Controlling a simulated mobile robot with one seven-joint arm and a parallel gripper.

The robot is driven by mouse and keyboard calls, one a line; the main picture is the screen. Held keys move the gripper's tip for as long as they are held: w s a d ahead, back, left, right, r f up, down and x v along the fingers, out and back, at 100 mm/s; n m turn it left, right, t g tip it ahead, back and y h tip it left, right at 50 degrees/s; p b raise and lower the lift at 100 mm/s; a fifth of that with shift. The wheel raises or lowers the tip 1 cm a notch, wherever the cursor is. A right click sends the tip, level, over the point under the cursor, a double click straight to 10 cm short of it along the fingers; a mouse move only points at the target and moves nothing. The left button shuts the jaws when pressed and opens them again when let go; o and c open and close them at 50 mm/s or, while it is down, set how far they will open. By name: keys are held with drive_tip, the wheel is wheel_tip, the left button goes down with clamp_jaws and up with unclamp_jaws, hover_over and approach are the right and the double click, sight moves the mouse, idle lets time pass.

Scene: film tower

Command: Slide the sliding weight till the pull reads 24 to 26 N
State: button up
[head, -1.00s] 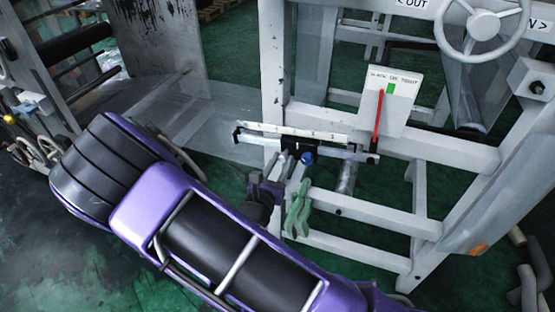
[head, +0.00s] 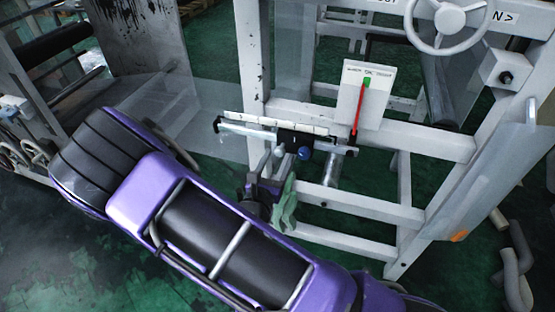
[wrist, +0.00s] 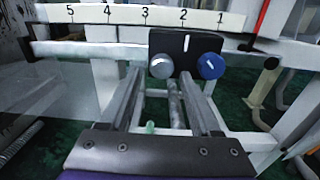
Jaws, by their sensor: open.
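The sliding weight (wrist: 187,42) is a black block with a white mark, on a beam scale (wrist: 100,14) numbered 5 to 1. Its mark stands near the 2. It has a grey knob (wrist: 161,66) and a blue knob (wrist: 210,66). In the head view, the sliding weight (head: 299,139) sits right of the beam's middle. On the white gauge plate (head: 376,105), the red pointer (head: 359,110) has its tip at the green patch (head: 367,84). No newton figure is readable.
White frame bars (head: 360,206) run below and behind the beam. A handwheel (head: 448,18) is at the upper right. A pale green object (head: 284,206) hangs near my gripper.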

drive_tip(key=v, duration=1.7)
drive_tip(key=shift+s+p, duration=0.2)
drive_tip(key=shift+p, duration=0.25)
drive_tip(key=shift+a, duration=0.1)
